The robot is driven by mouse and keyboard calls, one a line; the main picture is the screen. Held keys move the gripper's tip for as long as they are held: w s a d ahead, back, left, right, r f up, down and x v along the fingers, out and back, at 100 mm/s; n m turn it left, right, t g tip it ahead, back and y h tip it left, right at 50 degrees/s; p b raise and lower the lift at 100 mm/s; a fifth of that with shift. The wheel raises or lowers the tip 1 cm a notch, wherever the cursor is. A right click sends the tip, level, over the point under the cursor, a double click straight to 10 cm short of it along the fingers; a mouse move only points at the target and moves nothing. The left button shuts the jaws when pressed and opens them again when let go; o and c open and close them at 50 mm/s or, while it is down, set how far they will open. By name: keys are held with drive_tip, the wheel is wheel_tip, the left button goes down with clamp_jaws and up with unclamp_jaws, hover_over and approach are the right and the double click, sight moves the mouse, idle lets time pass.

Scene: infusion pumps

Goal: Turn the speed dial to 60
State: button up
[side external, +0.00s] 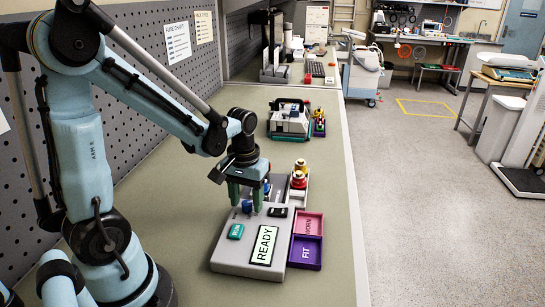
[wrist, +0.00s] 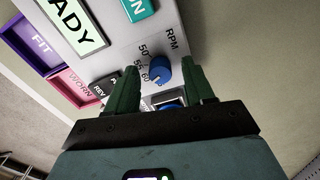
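The speed dial (wrist: 160,68) is a small blue knob on the light grey pump panel, under the letters RPM. The marks 50, 55 and 60 run along its left side in the wrist view; I cannot tell for sure which mark it points at. The dial (side external: 247,207) also shows below my gripper in the side view. My gripper (wrist: 161,64) points down at the panel, its two green fingers apart on either side of the dial. I see gaps beside the knob, so it is not gripped. My gripper (side external: 246,203) also shows in the side view.
The panel has a READY display (side external: 264,245), a green button (side external: 236,231) and a black REV switch (side external: 277,212). Pink WORN (side external: 308,224) and purple FIT (side external: 305,252) trays adjoin its right side. The bench in front is clear.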

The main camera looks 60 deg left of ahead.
sight(247, 202)
wheel_tip(247, 202, up, 12)
idle(0.9)
